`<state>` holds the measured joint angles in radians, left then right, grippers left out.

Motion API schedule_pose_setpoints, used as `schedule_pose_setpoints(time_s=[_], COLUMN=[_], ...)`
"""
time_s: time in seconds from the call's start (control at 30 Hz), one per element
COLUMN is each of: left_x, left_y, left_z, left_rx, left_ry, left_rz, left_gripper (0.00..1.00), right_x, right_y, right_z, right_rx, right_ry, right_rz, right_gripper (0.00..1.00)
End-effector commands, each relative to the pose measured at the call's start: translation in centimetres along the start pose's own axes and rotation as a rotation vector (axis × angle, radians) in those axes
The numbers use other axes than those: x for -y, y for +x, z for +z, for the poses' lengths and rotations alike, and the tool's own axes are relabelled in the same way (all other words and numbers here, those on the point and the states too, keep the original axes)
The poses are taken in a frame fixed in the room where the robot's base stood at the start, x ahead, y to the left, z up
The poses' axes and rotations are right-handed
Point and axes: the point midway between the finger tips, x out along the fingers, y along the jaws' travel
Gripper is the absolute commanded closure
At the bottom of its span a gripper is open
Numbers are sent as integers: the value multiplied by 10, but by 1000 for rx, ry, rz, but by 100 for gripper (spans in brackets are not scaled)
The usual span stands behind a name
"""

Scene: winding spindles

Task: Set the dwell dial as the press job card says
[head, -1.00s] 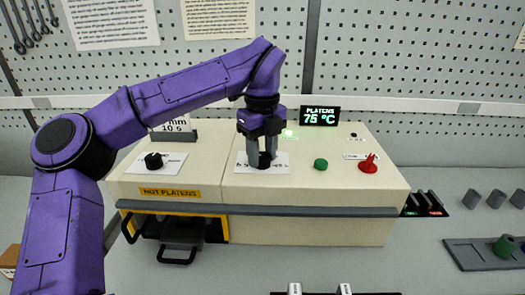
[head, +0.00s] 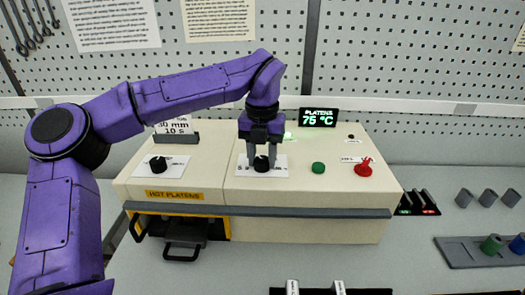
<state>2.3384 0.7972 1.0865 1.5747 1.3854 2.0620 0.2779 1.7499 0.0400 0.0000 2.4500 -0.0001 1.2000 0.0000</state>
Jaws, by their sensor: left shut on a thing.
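My left gripper (head: 261,154) points straight down and is shut on a black dial (head: 262,164). This dial sits on a white scale plate in the middle of the cream press (head: 300,183). Its scale marks are partly hidden by the fingers and too small to read. A second black dial (head: 158,164) stands free on its own white plate to the left. The job card (head: 174,126) stands behind that dial, partly covered by my left arm; "30 mm" and "10 s" can be read on it. My right gripper is out of view.
A display (head: 318,117) reads "PLATENS 75 °C". A green button (head: 318,168) and a red knob (head: 364,169) are right of the held dial. The "HOT PLATENS" opening has a black handle (head: 182,257). A grey tray (head: 460,255) holds green and blue cylinders.

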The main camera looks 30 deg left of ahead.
Motion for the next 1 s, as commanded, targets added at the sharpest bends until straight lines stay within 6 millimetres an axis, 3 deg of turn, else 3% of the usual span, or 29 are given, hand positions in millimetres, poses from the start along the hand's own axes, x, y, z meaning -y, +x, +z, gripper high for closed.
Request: schedule_pose_setpoints(time_s=[0.3, 0.8, 0.83, 0.87, 0.9, 1.0], left_x=[0, 0, 0, 0, 0, 0], left_y=[-2, -1, -1, -1, -1, -1], left_z=[0, 1, 1, 1, 0, 0], left_rx=[3, 4, 4, 3, 3, 2], left_ry=[97, 111, 111, 111, 111, 111], left_rz=[-2, -2, -2, -2, -2, -1], left_gripper=[91, 91, 51, 41, 35, 35], right_x=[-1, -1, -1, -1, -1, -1], right_y=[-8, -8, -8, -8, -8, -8], right_z=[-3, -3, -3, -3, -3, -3], right_rx=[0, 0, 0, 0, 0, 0], right_ry=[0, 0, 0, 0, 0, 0], right_rz=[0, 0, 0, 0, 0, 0], right_gripper=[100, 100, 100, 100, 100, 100])
